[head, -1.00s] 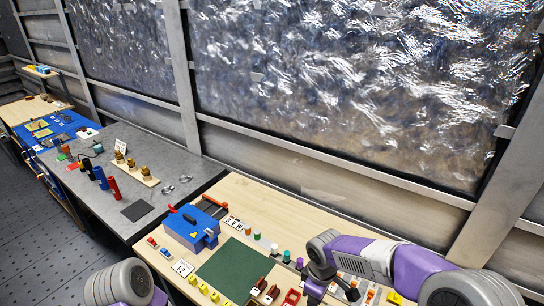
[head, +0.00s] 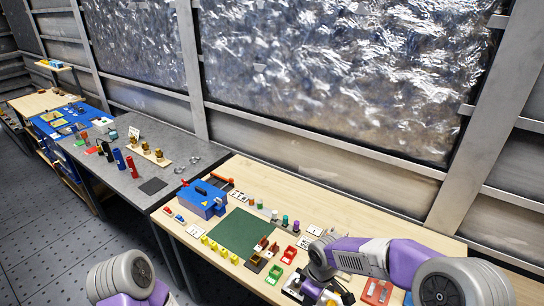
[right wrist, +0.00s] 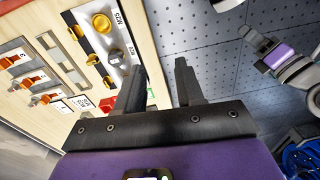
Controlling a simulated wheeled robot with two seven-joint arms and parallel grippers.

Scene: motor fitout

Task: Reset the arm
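My right arm (head: 385,257) reaches in from the right over the wooden bench (head: 385,226), bent downward at its wrist. In the right wrist view my right gripper (right wrist: 160,66) is open, with nothing between its fingers. Its left finger is near a pale plate (right wrist: 103,38) labelled M20 with a yellow knob and a dark knob. In the head view my left arm (head: 122,280) shows only as a grey and purple link at the bottom left. A purple and grey arm part at the upper right of the right wrist view (right wrist: 283,58) looks like my left arm; its finger opening is unclear.
A green mat (head: 238,234), a blue box (head: 203,199) and several small coloured parts crowd the wooden bench. A grey table (head: 125,183) with red and blue cylinders stands to the left. The dark floor (head: 50,240) is clear at the left.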

